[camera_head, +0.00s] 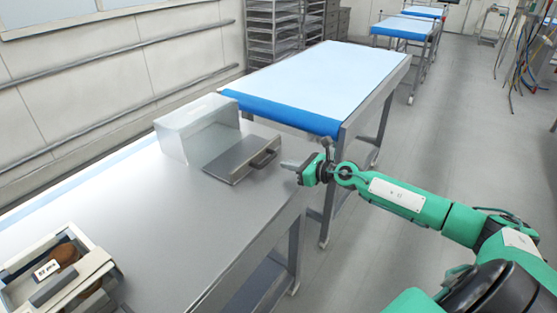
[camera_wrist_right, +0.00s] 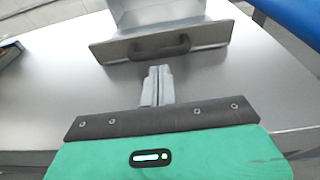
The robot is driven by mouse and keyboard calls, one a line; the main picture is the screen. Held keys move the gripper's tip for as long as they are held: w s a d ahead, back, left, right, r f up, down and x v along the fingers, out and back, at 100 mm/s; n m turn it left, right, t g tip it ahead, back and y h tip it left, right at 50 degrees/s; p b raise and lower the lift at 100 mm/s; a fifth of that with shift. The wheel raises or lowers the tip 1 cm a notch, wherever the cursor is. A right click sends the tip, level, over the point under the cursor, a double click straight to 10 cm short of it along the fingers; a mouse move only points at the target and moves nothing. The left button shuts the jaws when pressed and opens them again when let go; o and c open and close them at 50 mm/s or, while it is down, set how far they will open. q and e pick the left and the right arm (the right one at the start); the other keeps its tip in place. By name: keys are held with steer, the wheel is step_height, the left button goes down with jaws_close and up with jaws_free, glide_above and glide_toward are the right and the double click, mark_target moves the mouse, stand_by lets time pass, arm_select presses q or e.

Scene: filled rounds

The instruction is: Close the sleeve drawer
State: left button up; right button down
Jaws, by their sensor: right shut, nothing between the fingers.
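The sleeve drawer is a grey metal drawer (camera_head: 236,156) pulled out of a pale box-shaped sleeve (camera_head: 183,138) on the steel table. Its front panel carries a dark bar handle (camera_head: 264,158) facing the right edge of the table. My right gripper (camera_head: 284,164) is shut and empty, just in front of the handle. In the right wrist view the shut fingers (camera_wrist_right: 157,72) point at the drawer front (camera_wrist_right: 112,50), just short of the handle (camera_wrist_right: 160,48); I cannot tell whether they touch. My left gripper is not in view.
The steel table (camera_head: 165,235) is bare between the drawer and a crate (camera_head: 62,270) of rounds at the lower left. A blue-and-white covered table (camera_head: 320,80) stands behind. A wall runs along the left; open floor lies right.

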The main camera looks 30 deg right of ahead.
steer(key=shift+p+x, duration=0.65)
steer(key=shift+x, duration=1.45)
steer(key=shift+w+a+r, duration=0.1)
steer(key=shift+w+a, duration=0.15)
steer(key=shift+w, duration=0.35)
glide_toward(234, 151)
steer(key=shift+w+a+r, duration=0.2)
steer(key=shift+a+r, duration=0.05)
steer(key=shift+r, duration=0.2)
steer(key=b+x, duration=0.1)
steer(key=x, duration=0.2)
steer(key=r+b+x, duration=0.1)
steer(key=x, duration=0.2)
steer(key=b+x, duration=0.1)
steer(key=x, duration=0.2)
steer(key=shift+w+r, duration=0.2)
steer(key=shift+r, duration=0.1)
steer(key=shift+r+b, duration=0.3)
steer(key=shift+r, duration=0.05)
steer(key=shift+r, duration=0.15)
